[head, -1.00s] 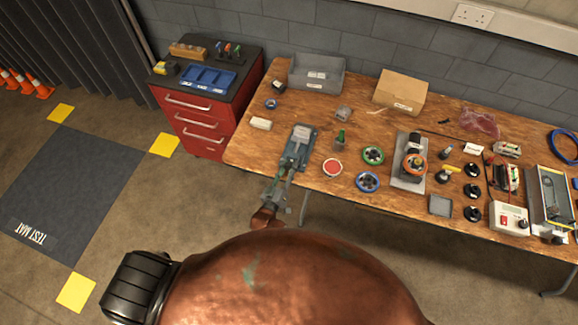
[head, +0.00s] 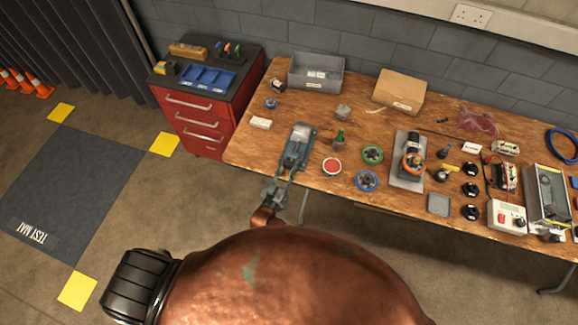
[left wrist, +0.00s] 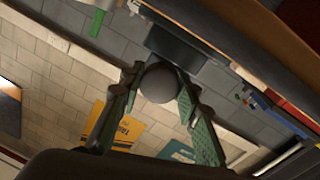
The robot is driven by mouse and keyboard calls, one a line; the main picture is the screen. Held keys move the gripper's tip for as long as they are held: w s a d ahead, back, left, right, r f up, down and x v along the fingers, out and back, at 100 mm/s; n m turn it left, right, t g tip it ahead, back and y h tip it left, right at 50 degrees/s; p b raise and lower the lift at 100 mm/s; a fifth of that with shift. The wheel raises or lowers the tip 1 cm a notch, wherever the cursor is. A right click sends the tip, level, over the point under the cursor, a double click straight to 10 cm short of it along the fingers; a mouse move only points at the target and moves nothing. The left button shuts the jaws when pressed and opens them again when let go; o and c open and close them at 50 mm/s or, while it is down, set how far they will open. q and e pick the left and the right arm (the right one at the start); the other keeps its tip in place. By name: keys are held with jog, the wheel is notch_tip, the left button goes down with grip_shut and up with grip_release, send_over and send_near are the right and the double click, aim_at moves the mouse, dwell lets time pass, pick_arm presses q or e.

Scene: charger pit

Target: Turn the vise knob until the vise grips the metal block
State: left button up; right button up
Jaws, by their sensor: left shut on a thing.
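The grey-blue vise (head: 297,150) stands at the table's front left edge, its knob end toward me. My left gripper (head: 279,184) is at that front end, just off the table edge. In the left wrist view, its two green-padded fingers (left wrist: 158,92) are shut on the round dark grey vise knob (left wrist: 158,84), one on each side. The vise's dark body (left wrist: 176,46) shows beyond the knob. A small grey block (head: 343,113) lies on the table behind the vise; I cannot tell if it is the metal block. The gap between the jaws is too small to judge. My right gripper is not in view.
On the wooden table (head: 255,150), a green bottle (head: 339,138), a red-topped round tin (head: 332,166) and handwheels stand right of the vise. A grey bin (head: 316,72) and a cardboard box (head: 399,92) are at the back. A red drawer cabinet (head: 200,122) stands left.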

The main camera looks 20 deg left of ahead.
pick_arm(q)
jog(key=o, duration=1.1)
jog(key=shift+o, duration=0.3)
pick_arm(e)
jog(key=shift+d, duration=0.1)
pick_arm(q)
jog(key=shift+s, duration=0.1)
jog(key=s+a, duration=0.1)
jog(key=s, duration=1)
jog(key=shift+s+a+f, duration=0.15)
jog(key=shift+s+a, duration=0.1)
jog(key=shift+s, duration=0.15)
jog(key=shift+f, duration=0.1)
